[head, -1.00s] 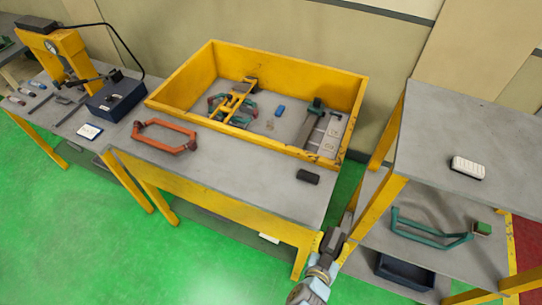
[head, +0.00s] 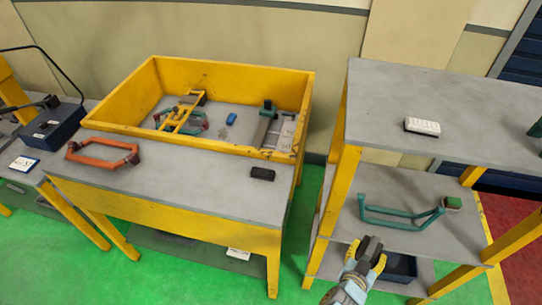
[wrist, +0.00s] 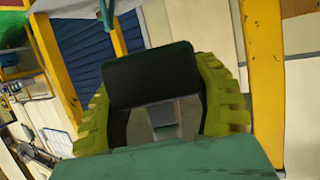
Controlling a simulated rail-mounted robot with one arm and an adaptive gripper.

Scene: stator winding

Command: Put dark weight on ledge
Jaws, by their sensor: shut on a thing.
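My gripper (head: 371,256) is shut on a dark block (wrist: 150,75), held between its two yellow fingers in the wrist view. In the head view the gripper is in front of the shelf unit at right, in the air, and the block's dark end (head: 371,245) shows between the fingers. Another dark block (head: 262,173) lies on the bare grey front ledge (head: 200,190) of the yellow workbench, near its right end. The gripper is to the right of that ledge and apart from it.
The yellow-walled bin (head: 120,98) behind the ledge holds tools and a blue piece (head: 231,119). An orange frame (head: 103,153) lies on the ledge's left. The shelf unit carries a white block (head: 422,126), a green handle (head: 400,216) and a dark tray (head: 400,270).

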